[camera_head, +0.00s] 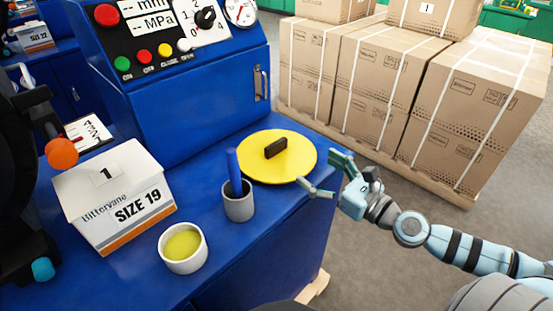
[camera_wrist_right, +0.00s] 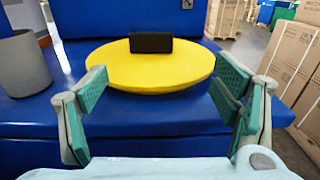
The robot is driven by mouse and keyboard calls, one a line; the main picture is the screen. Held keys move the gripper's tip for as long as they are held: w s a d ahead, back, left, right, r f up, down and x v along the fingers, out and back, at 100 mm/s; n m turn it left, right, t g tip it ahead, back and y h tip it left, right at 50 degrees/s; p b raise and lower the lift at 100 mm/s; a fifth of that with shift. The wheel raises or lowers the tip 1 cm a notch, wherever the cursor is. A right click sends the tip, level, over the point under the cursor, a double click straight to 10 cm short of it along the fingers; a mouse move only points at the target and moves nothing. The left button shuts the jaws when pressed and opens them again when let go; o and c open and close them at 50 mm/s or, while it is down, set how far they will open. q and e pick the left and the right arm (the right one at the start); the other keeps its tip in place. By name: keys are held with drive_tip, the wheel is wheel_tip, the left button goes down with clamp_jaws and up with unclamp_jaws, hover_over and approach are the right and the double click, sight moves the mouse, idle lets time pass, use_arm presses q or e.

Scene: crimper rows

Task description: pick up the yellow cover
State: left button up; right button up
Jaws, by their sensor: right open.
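The yellow cover (camera_head: 290,163) is a flat round disc with a black block handle (camera_head: 275,148) on top. It lies on the blue bench near its right edge. My right gripper (camera_head: 322,177) is open at the cover's right edge, with its fingers spread. In the right wrist view the cover (camera_wrist_right: 150,72) and its handle (camera_wrist_right: 151,43) are ahead of and between the open fingers (camera_wrist_right: 160,110), with nothing held. I cannot tell whether a finger touches the rim. My left gripper is not seen in the head view.
A grey cup (camera_head: 239,205) with a blue stick stands left of the cover. A white pot (camera_head: 183,254) with yellow contents and a "SIZE 19" box (camera_head: 115,200) stand further left. A blue control panel (camera_head: 180,80) rises behind. Strapped cartons (camera_head: 390,90) stand beyond the bench.

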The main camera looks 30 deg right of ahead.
sight(278, 145)
drive_tip(key=w+p, duration=0.1)
drive_tip(key=w+a+r+p, duration=0.1)
drive_tip(key=p, duration=0.1)
drive_tip(key=w+p, duration=0.1)
drive_tip(key=p, duration=0.1)
drive_tip(key=shift+a+r, duration=0.25)
drive_tip(key=shift+r, duration=0.15)
drive_tip(key=shift+w+a+f+p, duration=0.15)
drive_tip(key=shift+w+a+p, duration=0.05)
drive_tip(key=shift+w+p, duration=0.25)
drive_tip(key=shift+w+a+f+p, duration=0.2)
drive_tip(key=shift+w+p, duration=0.1)
drive_tip(key=shift+w, duration=0.2)
drive_tip(key=x, duration=0.2)
drive_tip(key=p+x, duration=0.1)
drive_tip(key=x, duration=0.2)
drive_tip(key=shift+a, duration=0.25)
drive_tip(key=shift+w+a+f, duration=0.1)
drive_tip(key=shift+w+f, duration=0.1)
drive_tip(key=shift+w, duration=0.1)
drive_tip(key=c, duration=1.4)
drive_tip(key=shift+r, duration=0.1)
